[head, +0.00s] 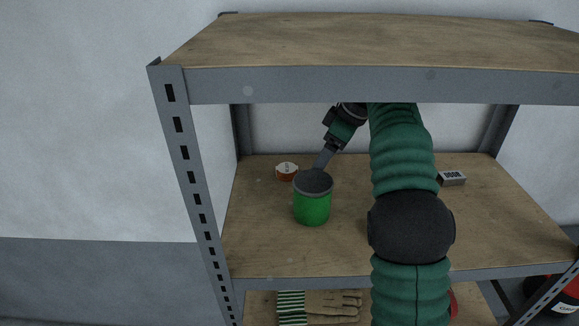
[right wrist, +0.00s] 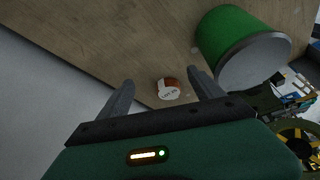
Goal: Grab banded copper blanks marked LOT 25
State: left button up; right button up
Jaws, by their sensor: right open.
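The banded copper blanks (head: 287,173) are a small copper-brown bundle with a white band, lying on the middle shelf towards the back left. They also show in the right wrist view (right wrist: 168,89), where the white label seems to read LOT 25. My right gripper (right wrist: 160,77) is open, with one finger on each side of the blanks in that view and nothing held. In the head view my right gripper (head: 325,158) is right of the blanks, behind the green can, which may hide part of it. My left gripper is not in view.
A small grey block (head: 452,178) lies at the right. The upper shelf (head: 370,84) overhangs. Gloves (head: 325,308) lie on the lower shelf. The shelf's left front is clear.

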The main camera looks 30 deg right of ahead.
jog(key=p, duration=0.1)
send_over(287, 167)
jog(key=s, duration=0.1)
jog(key=shift+s+d+f, duration=0.1)
jog(key=shift+d+f, duration=0.1)
jog(key=shift+f, duration=0.05)
jog(key=f, duration=0.3)
jog(key=shift+a+f, duration=0.3)
jog(key=shift+w+d+f, duration=0.4)
jog(key=shift+a, duration=0.35)
jog(key=c, duration=1.5)
jog(key=shift+d+r, duration=0.1)
jog(key=shift+d, duration=0.05)
jog(key=shift+c, duration=0.7)
